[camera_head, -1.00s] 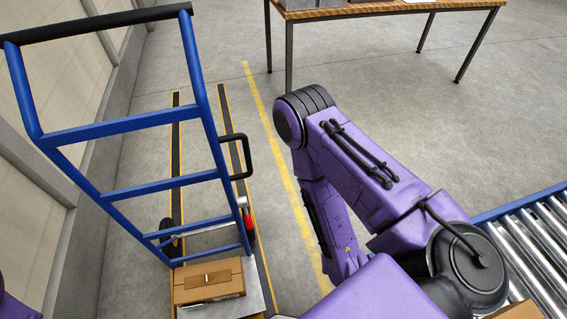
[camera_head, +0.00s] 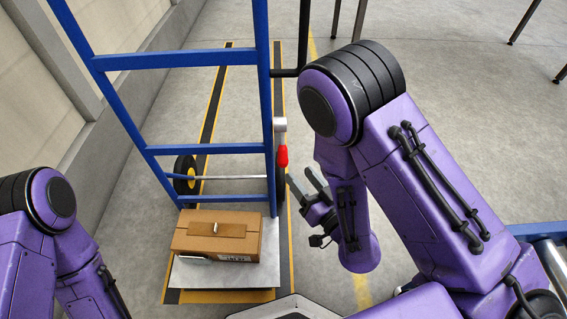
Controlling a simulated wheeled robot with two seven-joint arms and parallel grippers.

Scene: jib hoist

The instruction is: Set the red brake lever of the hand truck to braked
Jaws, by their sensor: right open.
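The red brake lever (camera_head: 283,156) hangs at the right side of the blue hand truck (camera_head: 263,95), below a grey bracket by the right wheel. Its red grip points down. My right gripper (camera_head: 301,183) is open and empty, its fingers reaching up and left toward the lever. The fingertips are just below and to the right of the red grip and look apart from it. My left arm shows at the lower left, but its gripper is not in view.
A cardboard box (camera_head: 217,236) sits on the hand truck's toe plate (camera_head: 225,273). A wall runs along the left. A roller conveyor (camera_head: 552,258) is at the right edge, and table legs (camera_head: 525,22) stand at the top right. Open floor lies between.

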